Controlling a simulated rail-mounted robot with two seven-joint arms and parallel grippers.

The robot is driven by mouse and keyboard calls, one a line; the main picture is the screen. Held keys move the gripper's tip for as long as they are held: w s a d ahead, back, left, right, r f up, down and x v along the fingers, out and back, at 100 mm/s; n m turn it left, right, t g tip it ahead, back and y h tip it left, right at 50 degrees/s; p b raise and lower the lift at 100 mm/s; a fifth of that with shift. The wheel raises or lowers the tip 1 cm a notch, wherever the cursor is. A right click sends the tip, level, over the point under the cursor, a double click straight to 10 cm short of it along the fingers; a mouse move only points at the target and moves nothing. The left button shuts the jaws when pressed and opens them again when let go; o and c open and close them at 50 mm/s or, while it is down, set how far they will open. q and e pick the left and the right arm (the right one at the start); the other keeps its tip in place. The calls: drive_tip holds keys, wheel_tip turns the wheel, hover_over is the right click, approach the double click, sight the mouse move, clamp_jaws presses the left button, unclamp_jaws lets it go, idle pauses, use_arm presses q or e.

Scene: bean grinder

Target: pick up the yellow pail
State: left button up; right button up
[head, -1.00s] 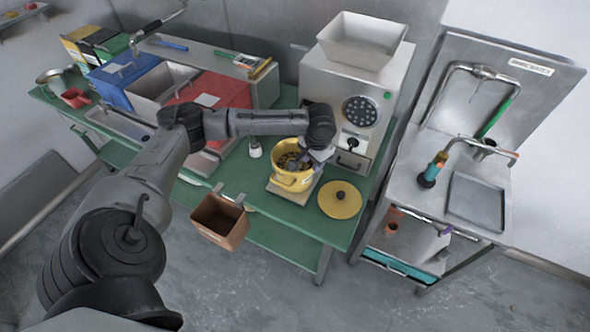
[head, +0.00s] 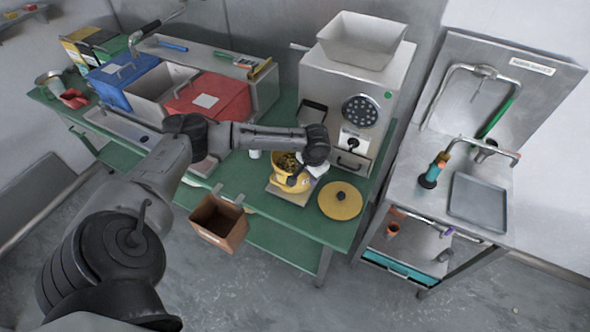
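The yellow pail (head: 288,182) stands on a small board in front of the grinder (head: 345,95) on the green table. Dark brown contents show inside it. My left arm reaches in from the left, and its wrist hangs over the pail's right side. My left gripper (head: 314,170) points down at the pail's right rim; its fingers are mostly hidden by the wrist, so I cannot tell whether they hold the rim. The yellow lid (head: 340,200) with a dark knob lies flat on the table, right of the pail. My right gripper is not in view.
A brown open box (head: 219,221) hangs at the table's front edge. Blue (head: 122,78) and red (head: 208,97) bins stand at the left back. A steel sink unit (head: 480,190) stands to the right, across a gap.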

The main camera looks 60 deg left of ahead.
use_arm(q)
clamp_jaws()
drive_tip(key=shift+r, duration=0.1)
idle(1.2)
